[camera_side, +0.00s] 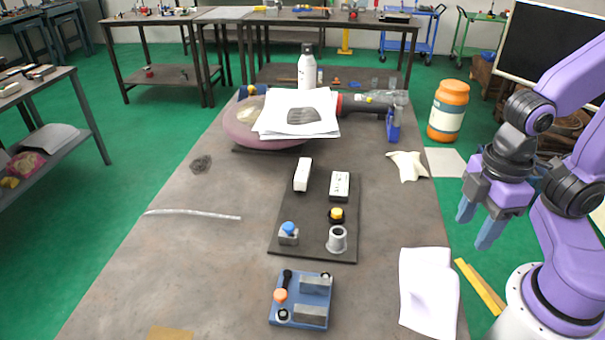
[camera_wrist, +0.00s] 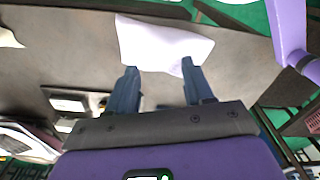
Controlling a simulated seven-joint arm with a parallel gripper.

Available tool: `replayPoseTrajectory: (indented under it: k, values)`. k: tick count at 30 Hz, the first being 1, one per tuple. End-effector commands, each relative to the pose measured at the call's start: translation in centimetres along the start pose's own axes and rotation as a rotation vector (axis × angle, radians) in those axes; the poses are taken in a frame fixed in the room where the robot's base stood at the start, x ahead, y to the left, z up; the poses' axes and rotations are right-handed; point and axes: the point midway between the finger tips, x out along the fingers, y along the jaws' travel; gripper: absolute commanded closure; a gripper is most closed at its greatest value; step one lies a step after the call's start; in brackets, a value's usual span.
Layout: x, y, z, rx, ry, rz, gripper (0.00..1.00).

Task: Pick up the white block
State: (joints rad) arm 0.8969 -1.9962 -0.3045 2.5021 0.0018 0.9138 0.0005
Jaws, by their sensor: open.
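The white block (camera_side: 302,174) is a plain, elongated piece at the far left of the dark board (camera_side: 312,218) in the side view. A second white box (camera_side: 340,185) with dark marks on top lies to its right. My gripper (camera_side: 477,222) is open and empty, with blue fingers pointing down, off the right edge of the table and well apart from the block. In the wrist view the fingers (camera_wrist: 159,68) are spread. The marked box (camera_wrist: 68,104) shows at left there, and a pale piece beside it is too small to name surely.
The board also holds a blue button (camera_side: 289,229), a yellow button (camera_side: 336,214) and a grey cylinder (camera_side: 337,239). A blue fixture (camera_side: 301,300) stands nearer. A white sheet (camera_side: 428,290) lies at the right edge. Papers (camera_side: 297,112) and a spray bottle (camera_side: 307,68) stand behind.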

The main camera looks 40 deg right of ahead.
Motion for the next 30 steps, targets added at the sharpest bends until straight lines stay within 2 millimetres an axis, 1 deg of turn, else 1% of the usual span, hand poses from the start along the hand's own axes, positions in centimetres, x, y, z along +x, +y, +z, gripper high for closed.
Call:
replayPoseTrajectory:
  k: [11,12,22,26,29,30]
  values:
    - [0.0,0.0,0.0,0.000,0.000,0.000,0.48]
    - [0.0,0.0,0.0,0.000,0.000,0.000,0.39]
    - [0.1,0.2,-0.2,-0.009,-0.008,0.008,0.38]
    - [0.4,1.8,-1.7,-0.080,-0.064,0.063,0.38]
    - [0.8,4.1,-4.0,-0.186,-0.151,0.143,0.38]
    - [1.0,5.2,-5.1,-0.236,-0.192,0.181,0.38]
